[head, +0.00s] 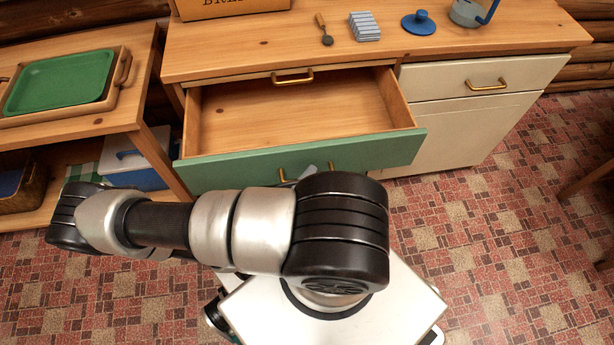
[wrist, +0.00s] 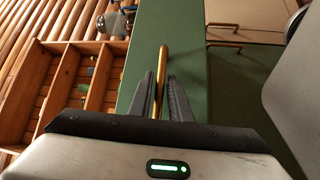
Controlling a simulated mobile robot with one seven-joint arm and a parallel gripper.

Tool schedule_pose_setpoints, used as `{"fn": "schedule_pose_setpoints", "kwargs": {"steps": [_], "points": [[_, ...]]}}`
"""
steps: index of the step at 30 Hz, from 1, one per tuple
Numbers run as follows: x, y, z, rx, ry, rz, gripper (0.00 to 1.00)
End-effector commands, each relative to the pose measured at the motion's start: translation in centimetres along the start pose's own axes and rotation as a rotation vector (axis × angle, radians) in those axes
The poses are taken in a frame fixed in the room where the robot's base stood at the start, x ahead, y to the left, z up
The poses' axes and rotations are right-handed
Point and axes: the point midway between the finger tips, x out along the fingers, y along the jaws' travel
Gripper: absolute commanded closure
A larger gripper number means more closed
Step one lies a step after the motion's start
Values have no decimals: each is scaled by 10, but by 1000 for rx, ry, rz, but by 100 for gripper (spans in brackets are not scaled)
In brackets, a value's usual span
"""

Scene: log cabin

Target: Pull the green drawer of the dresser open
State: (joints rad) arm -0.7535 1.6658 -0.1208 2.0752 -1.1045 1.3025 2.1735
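The dresser (head: 390,62) has its green drawer (head: 390,152) standing well out from the body. The drawer's wooden inside (head: 290,108) shows and looks empty. Its brass handle (head: 331,168) is partly hidden by my arm in the head view. In the wrist view the handle (wrist: 163,62) runs between the two fingers of my gripper (wrist: 163,88), against the green front (wrist: 138,60). The fingers sit close on both sides of the handle and look shut on it. In the head view my arm hides most of the gripper.
A brass handle (head: 292,78) sits above the open drawer. A cream drawer (head: 485,78) at the right is shut. A wooden side shelf (head: 95,125) stands left.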

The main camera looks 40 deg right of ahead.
Motion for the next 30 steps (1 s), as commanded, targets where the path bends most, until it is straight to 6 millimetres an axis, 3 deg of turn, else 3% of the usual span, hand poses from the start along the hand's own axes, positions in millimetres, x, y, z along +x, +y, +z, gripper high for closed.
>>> {"fn": "schedule_pose_setpoints", "kwargs": {"steps": [11,14,30], "points": [[-8,0,0,0,1,-1,83],[-24,-1,-1,1,2,-3,83],[-148,-1,0,2,2,-3,83]]}}
